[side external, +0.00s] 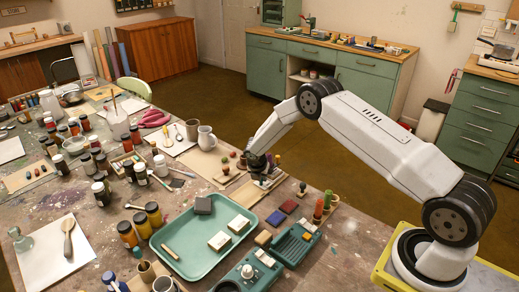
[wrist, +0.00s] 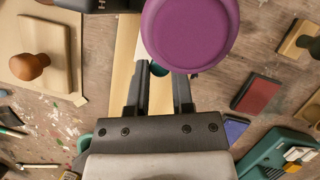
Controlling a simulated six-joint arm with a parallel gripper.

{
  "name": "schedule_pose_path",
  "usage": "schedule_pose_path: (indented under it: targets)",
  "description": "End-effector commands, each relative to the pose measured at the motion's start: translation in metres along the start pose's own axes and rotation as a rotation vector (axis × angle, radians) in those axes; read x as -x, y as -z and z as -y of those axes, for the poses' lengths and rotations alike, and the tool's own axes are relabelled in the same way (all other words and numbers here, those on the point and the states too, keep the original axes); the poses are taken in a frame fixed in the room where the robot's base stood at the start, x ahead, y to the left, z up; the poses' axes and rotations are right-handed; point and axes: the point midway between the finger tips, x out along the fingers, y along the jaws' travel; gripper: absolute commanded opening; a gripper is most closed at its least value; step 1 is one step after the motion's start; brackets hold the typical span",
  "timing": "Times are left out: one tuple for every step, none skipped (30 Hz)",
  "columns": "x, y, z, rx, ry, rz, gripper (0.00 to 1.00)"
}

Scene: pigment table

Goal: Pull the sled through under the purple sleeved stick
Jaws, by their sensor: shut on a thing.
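A large purple round top (wrist: 190,32), which looks like the purple sleeved stick seen from above, stands close to the camera in the wrist view. It covers part of the space beyond my right finger. My gripper (wrist: 158,85) has its two dark fingers on either side of a pale piece with a dark teal knob (wrist: 158,69), and is shut on it; this looks like the sled, mostly hidden. A light wooden board (wrist: 124,50) lies beneath.
A wooden block with a brown knob (wrist: 30,66) lies left in the wrist view. Red (wrist: 256,90) and blue (wrist: 235,128) pads lie right. In the side view, a teal tray (side external: 180,262) and a white mug (side external: 207,138) stand nearby. Jars crowd the left.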

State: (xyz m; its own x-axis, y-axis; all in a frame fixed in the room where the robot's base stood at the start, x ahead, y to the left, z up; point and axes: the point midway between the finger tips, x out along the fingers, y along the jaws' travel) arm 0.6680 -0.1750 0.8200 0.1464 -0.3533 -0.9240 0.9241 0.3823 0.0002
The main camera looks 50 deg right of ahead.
Motion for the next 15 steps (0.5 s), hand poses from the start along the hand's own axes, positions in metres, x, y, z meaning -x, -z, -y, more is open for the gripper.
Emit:
schedule_pose_path:
  targets:
    - [0.0006, -0.0006, -0.0004, 0.0, -0.001, 0.001, 0.0]
    - [0.0006, -0.0006, -0.0004, 0.0, -0.001, 0.001, 0.0]
    - [0.0006, -0.0006, -0.0004, 0.0, -0.001, 0.001, 0.0]
    - [0.0006, -0.0005, -0.0004, 0.0, -0.001, 0.001, 0.0]
    - [0.0006, -0.0005, -0.0004, 0.0, -0.001, 0.001, 0.35]
    - [0.0006, -0.0004, -0.0004, 0.0, -0.001, 0.001, 0.48]
    - [0.0006, -0.0004, -0.0004, 0.0, -0.001, 0.001, 0.57]
    - [0.0005, -0.0003, -0.0004, 0.0, -0.001, 0.001, 0.63]
    - [0.0005, -0.0002, -0.0004, 0.0, 0.0, 0.001, 0.63]
    - [0.0004, -0.0002, -0.0004, 0.001, 0.0, 0.001, 0.63]
    - [0.0004, -0.0001, -0.0004, 0.001, 0.0, 0.001, 0.63]
    - [0.0004, -0.0001, -0.0003, 0.001, 0.0, 0.001, 0.63]
    - [0.0003, 0.0, -0.0003, 0.001, 0.0, 0.001, 0.63]
    - [0.0003, 0.0001, -0.0003, 0.001, 0.0, 0.001, 0.63]
    - [0.0003, 0.0001, -0.0002, 0.001, 0.0, 0.0, 0.63]
